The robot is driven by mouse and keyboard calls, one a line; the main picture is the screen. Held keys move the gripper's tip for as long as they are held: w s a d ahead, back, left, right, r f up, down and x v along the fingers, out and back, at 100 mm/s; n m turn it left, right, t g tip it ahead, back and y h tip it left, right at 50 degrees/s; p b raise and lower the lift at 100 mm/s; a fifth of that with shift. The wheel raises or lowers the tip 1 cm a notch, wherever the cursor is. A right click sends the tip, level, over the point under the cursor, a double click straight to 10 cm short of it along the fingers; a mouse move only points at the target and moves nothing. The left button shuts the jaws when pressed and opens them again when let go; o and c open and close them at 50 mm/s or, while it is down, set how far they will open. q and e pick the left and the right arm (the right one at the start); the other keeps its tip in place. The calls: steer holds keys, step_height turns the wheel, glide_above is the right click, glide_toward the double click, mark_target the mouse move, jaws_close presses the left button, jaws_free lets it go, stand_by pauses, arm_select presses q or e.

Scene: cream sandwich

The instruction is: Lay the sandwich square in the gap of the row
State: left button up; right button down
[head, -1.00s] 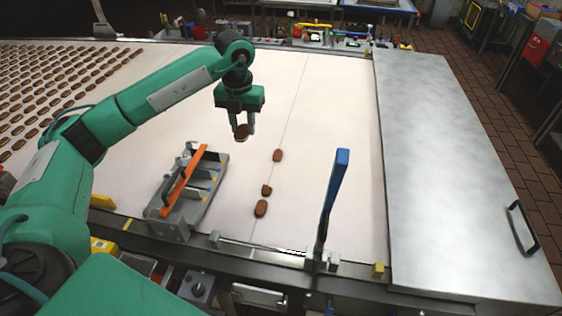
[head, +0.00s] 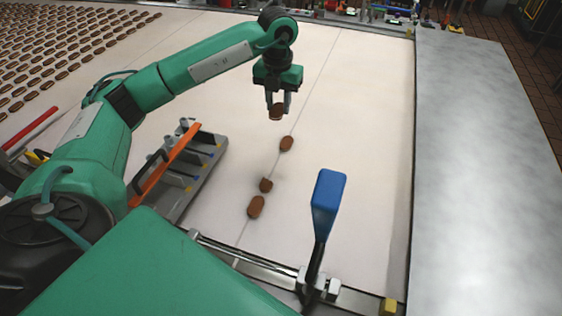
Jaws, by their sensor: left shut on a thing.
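My left gripper (head: 278,104) is shut on a brown sandwich (head: 276,113), holding it beyond the far end of a short row on the white belt. The height above the belt is hard to tell. The row's far brown sandwich (head: 287,143) lies just nearer me than the gripper. A smaller, squarer brown piece (head: 266,185) and a near oval sandwich (head: 256,207) lie close together, with a gap between them and the far one. My right gripper is out of view.
A grey rack with an orange bar (head: 165,165) stands left of the row. A blue-handled lever (head: 328,190) rises at the belt's front edge. Many sandwiches lie far left. A steel cover (head: 480,150) borders the belt on the right.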

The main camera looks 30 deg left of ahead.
mark_target(278, 162)
arm_select(q)
steer(key=f+p, duration=0.5)
steer(key=f, duration=1.4)
steer(key=shift+s+p, duration=0.2)
steer(key=shift+p, duration=0.1)
steer(key=shift+f, duration=0.1)
steer(key=shift+f, duration=0.15)
steer(key=o, duration=0.9)
